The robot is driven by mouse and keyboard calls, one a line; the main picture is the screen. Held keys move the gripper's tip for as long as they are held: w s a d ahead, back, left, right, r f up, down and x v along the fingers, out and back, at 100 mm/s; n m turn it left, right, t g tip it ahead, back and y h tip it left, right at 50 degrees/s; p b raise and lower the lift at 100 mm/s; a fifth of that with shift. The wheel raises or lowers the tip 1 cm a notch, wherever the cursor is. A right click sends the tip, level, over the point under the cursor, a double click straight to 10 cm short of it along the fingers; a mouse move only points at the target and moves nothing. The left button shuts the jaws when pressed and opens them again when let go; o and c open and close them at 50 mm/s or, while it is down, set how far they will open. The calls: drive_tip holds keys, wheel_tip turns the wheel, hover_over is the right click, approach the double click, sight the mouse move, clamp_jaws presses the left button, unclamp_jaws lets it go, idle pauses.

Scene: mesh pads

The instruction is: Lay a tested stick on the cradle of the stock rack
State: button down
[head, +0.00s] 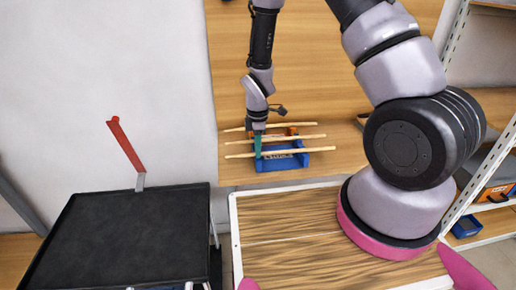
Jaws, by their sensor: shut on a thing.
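Several pale wooden sticks lie roughly side to side at the wooden table's near edge: a rear stick (300,125), a middle stick (302,138) and a front stick (315,151). Below them are a blue rack (290,163) with a pale label on its front and an orange rack (290,131) behind it. My gripper (258,154) points down at the left part of the racks, its teal fingers shut on a stick. The fingers overlap the middle and front sticks in this view; the grip looks to be on the front one. Whether that stick touches the rack is unclear.
A black-topped table (120,240) stands at left, with a red slanted bar (125,145) on a short grey post at its back edge. Shelving at right holds an orange bin (495,193) and a blue bin (466,227). The wooden table (330,70) is clear behind the racks.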

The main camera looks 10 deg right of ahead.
drive_tip(key=c, duration=0.8)
unclamp_jaws()
drive_tip(key=shift+s+f, duration=0.2)
drive_tip(key=shift+f, duration=0.1)
drive_tip(key=shift+o, duration=0.2)
drive_tip(key=shift+w+r, duration=0.1)
drive_tip(key=shift+r, duration=0.45)
wheel_tip(320, 180, up, 10)
drive_tip(key=shift+r, duration=0.15)
drive_tip(key=shift+w, duration=0.1)
drive_tip(key=s+d+r+m+t, duration=0.1)
drive_tip(key=d+r+m, duration=0.25)
drive_tip(key=r, duration=0.35)
drive_tip(key=s+d+r+m+t+y, duration=0.1)
drive_tip(key=d+r+m, duration=0.1)
drive_tip(key=r+m, duration=0.35)
drive_tip(key=s+d+r+m+t, duration=0.1)
drive_tip(key=d+r+m, duration=0.15)
drive_tip(key=r, duration=0.55)
drive_tip(key=s+d+r+m+t+y, duration=0.1)
drive_tip(key=s+d+r+m+t, duration=0.3)
drive_tip(key=s+r+m, duration=0.6)
wheel_tip(320, 180, up, 3)
drive_tip(key=s+d, duration=0.2)
drive_tip(key=s, duration=0.1)
drive_tip(key=shift+d+m, duration=0.2)
drive_tip(key=shift+m, duration=0.15)
